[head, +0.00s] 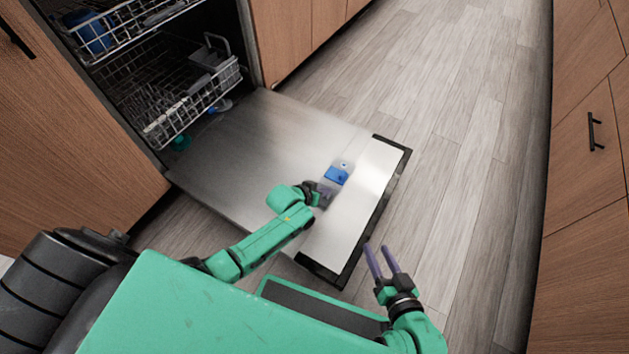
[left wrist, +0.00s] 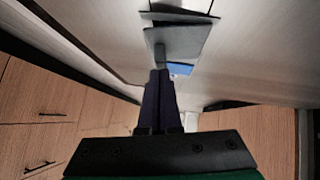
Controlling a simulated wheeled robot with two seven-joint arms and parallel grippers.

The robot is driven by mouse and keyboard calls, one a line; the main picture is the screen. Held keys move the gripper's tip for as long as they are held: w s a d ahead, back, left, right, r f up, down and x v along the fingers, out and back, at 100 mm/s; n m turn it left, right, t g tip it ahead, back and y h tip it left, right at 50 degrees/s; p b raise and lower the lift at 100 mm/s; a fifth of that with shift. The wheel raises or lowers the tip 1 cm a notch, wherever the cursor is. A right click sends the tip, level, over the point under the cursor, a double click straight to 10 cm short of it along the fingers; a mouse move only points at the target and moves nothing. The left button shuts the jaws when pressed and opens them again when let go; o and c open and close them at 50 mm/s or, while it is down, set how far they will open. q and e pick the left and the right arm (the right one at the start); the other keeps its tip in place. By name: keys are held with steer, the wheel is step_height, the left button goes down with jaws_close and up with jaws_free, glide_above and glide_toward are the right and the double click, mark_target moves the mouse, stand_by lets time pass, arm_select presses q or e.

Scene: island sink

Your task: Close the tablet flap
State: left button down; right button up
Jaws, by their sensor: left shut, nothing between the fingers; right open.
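The dishwasher door (head: 265,135) lies open and flat, with the tablet dispenser set in its inner face. A blue tablet area (head: 337,176) shows in the dispenser, so the flap is open. In the left wrist view, the grey flap (left wrist: 182,42) stands out from the door near the blue patch (left wrist: 180,69). My left gripper (head: 326,193) is at the dispenser; its closed, empty fingers (left wrist: 159,73) reach close to the flap's edge. I cannot tell whether they touch. My right gripper (head: 381,261) is open and empty beyond the door's edge.
The upper rack (head: 125,22) and lower rack (head: 190,105) are inside the dishwasher at the upper left. Wooden cabinets (head: 590,250) stand at the right. The wood floor (head: 465,120) between is clear.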

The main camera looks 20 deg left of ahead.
arm_select(q)
steer(key=shift+d+f, duration=0.35)
steer(key=shift+f, duration=0.05)
steer(key=shift+d+f, duration=0.1)
steer(key=shift+d, duration=0.05)
arm_select(e)
steer(key=shift+w+d+r, duration=0.1)
steer(key=shift+d+r, duration=0.15)
steer(key=shift+r, duration=0.3)
arm_select(q)
steer(key=shift+f, duration=0.1)
arm_select(e)
steer(key=shift+f, duration=0.1)
